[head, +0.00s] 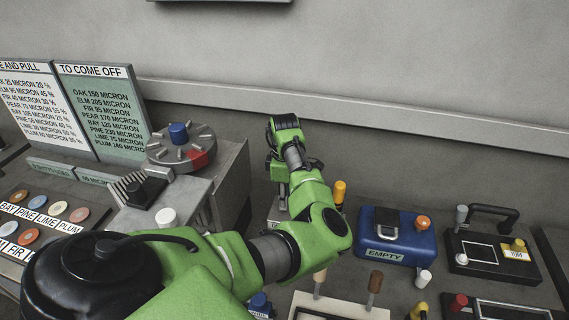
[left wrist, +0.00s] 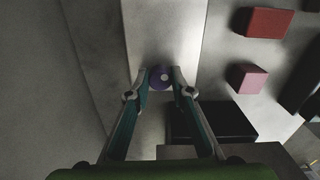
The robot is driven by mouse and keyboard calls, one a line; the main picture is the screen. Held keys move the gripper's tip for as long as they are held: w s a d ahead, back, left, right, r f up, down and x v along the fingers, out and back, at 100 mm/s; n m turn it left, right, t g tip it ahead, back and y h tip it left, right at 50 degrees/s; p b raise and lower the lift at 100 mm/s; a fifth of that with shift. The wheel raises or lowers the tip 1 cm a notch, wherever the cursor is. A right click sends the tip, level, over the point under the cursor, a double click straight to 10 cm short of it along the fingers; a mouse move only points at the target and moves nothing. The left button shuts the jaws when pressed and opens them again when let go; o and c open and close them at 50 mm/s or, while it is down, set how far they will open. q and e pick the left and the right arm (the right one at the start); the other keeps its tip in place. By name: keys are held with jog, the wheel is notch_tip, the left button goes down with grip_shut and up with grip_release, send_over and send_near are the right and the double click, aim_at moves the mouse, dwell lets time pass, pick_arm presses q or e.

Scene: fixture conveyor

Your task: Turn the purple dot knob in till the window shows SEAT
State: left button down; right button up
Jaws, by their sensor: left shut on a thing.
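The purple knob (left wrist: 155,83) shows in the left wrist view as a round end with a pale dot, in front of a light grey face. My left gripper (left wrist: 160,80) has one fingertip on each side of it and is shut on it. In the head view my left gripper (head: 281,193) points down behind the green arm, near the back of the bench. The knob is hidden there. I cannot make out the window or the word SEAT in either view. My right gripper is not in view.
A blue box marked EMPTY (head: 404,251) and a black fixture with a handle (head: 485,264) stand to the right. A round grey dial with a blue knob (head: 178,133) stands left of my gripper. In the left wrist view, red (left wrist: 264,22) and pink blocks lie at the right.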

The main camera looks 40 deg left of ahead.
pick_arm(q)
jog(key=m+p, duration=0.1)
jog(key=m, duration=0.1)
jog(key=m+p, duration=0.1)
jog(key=p, duration=0.1)
jog(key=m+p, duration=0.2)
jog(key=shift+r+m, duration=0.3)
jog(key=m+p, duration=0.2)
jog(key=shift+f+m, duration=0.1)
jog(key=shift+m, duration=0.3)
jog(key=m+p, duration=0.1)
jog(key=m, duration=0.1)
jog(key=shift+s+f+m, duration=0.1)
jog(key=shift+m, duration=0.2)
jog(key=m, duration=0.6)
jog(key=shift+a, duration=0.1)
jog(key=c, duration=1.8)
grip_release()
notch_tip(320, 180, up, 12)
